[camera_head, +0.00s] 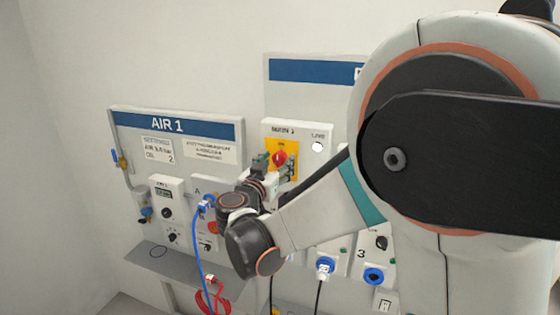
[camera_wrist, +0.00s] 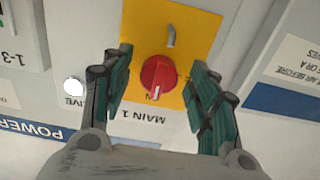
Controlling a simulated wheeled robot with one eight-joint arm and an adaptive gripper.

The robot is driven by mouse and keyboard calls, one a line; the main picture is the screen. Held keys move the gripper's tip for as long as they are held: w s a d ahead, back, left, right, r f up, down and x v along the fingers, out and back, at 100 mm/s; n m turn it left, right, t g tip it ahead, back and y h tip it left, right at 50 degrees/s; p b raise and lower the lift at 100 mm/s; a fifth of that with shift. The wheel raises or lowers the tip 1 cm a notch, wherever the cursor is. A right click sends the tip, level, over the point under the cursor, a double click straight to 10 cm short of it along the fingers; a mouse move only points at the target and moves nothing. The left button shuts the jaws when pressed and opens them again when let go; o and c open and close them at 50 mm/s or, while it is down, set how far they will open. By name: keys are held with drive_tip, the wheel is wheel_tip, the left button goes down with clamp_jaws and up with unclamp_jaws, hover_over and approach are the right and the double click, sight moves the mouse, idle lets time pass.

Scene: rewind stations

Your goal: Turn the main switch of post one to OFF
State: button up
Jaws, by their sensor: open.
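The main switch is a red rotary knob (camera_head: 279,157) on a yellow plate (camera_head: 294,147), below a small heading in the head view. In the wrist view the knob (camera_wrist: 160,73) appears upside down, with a white mark pointing toward a partly hidden label ending in N. "MAIN 1" is printed beside the yellow plate (camera_wrist: 200,25). My gripper (camera_wrist: 160,62) is open, with one dark green finger on each side of the knob and visible gaps to it. It also shows at the panel in the head view (camera_head: 276,165).
A white round lamp (camera_head: 317,147) beside the switch is marked LIVE. The AIR 1 board (camera_head: 225,160) stands to the left, with a blue hose (camera_head: 196,250) and red hose (camera_head: 212,297). Blue sockets (camera_head: 325,265) sit below. My arm covers much of the right.

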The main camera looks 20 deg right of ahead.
drive_tip(key=c, duration=1.1)
drive_tip(key=shift+o, duration=0.2)
drive_tip(key=shift+n, duration=0.3)
drive_tip(key=n, duration=0.3)
drive_tip(key=shift+s+b, duration=0.1)
drive_tip(key=shift+b, duration=0.25)
drive_tip(key=shift+n, duration=1.9)
